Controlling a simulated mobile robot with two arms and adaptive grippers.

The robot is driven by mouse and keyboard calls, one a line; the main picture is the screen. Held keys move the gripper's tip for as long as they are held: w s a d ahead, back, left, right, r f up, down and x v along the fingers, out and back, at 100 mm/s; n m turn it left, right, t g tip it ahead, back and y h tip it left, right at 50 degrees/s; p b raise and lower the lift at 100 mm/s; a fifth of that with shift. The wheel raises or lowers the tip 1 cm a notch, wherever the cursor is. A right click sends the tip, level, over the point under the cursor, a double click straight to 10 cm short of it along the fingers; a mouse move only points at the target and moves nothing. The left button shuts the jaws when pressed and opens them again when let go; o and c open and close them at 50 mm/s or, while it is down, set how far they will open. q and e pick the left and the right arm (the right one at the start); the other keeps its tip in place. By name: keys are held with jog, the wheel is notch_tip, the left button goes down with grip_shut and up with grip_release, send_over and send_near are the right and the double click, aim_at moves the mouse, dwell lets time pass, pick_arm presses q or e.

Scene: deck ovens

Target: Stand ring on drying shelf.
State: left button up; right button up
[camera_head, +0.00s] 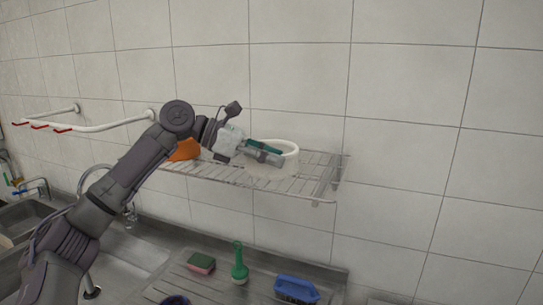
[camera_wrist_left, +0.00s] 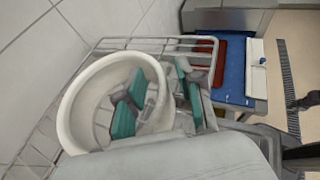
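The white ring (camera_head: 293,151) stands on the wire drying shelf (camera_head: 319,187) on the tiled wall, its opening facing up. It fills much of the left wrist view (camera_wrist_left: 72,112), where the shelf's wire edge (camera_wrist_left: 205,41) runs behind it. My left gripper (camera_head: 274,154) is at the ring. In the left wrist view its teal-padded fingers (camera_wrist_left: 160,100) straddle the ring's right wall, one inside and one outside. They look spread, with gaps beside the wall. Full contact with the shelf is partly hidden. My right gripper is not in view.
An orange object (camera_head: 186,150) is on the shelf's left part, close to my arm. A wall rail with red-tipped ends (camera_head: 62,130) is at left. The shelf's right end is free.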

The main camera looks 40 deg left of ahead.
pick_arm(q)
jog(key=shift+a+r, duration=0.1)
jog(key=shift+r, duration=0.05)
jog(key=b+v, duration=0.2)
jog(key=v, duration=0.9)
jog(key=shift+s+a+b, duration=0.25)
jog(key=shift+a+b, duration=0.05)
jog(key=shift+r, duration=0.1)
